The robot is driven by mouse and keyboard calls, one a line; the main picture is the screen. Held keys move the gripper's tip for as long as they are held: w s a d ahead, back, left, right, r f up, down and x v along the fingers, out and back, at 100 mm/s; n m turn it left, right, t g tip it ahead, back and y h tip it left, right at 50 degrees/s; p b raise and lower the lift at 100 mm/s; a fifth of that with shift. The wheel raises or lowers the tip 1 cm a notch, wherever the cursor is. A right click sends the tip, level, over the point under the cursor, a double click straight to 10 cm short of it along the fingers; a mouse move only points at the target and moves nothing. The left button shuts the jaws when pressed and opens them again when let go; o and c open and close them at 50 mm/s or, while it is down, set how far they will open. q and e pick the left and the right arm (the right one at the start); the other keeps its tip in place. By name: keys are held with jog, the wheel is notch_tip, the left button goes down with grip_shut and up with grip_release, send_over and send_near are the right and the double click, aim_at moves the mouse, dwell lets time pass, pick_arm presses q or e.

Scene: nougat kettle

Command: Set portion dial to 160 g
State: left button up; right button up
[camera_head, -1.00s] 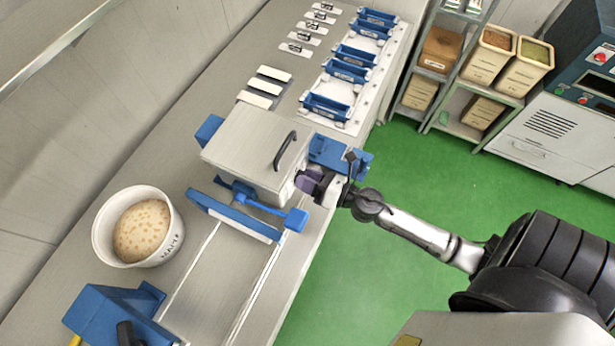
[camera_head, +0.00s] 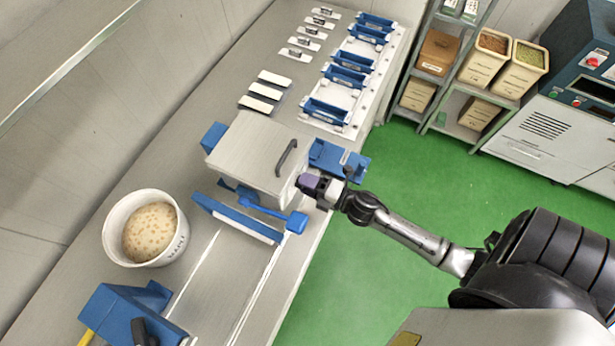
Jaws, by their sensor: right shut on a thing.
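The portioning machine is a grey box (camera_head: 250,155) with a dark handle on its lid, standing on the steel counter. My right gripper (camera_head: 307,185) is at the right side face of this box, near its lower front corner. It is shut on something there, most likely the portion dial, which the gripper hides. The dial's scale and its setting cannot be read. My left gripper is not in view.
A blue lever (camera_head: 270,211) and a blue-edged plate (camera_head: 238,218) are in front of the box. A white tub (camera_head: 172,247) of nougat stands left. A blue tray (camera_head: 338,160) lies behind my wrist. Blue moulds (camera_head: 325,112) line the far counter (camera_head: 200,100).

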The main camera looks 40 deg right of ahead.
jog(key=m+p, duration=0.1)
jog(key=m, duration=0.2)
jog(key=shift+r+m+p, duration=0.1)
jog(key=shift+m+p, duration=0.3)
jog(key=m+p, duration=0.2)
jog(key=m, duration=0.2)
jog(key=m+p, duration=0.1)
jog(key=m, duration=0.1)
jog(key=shift+m, duration=0.8)
jog(key=shift+f+m, duration=0.2)
jog(key=shift+m, duration=0.1)
jog(key=o, duration=0.9)
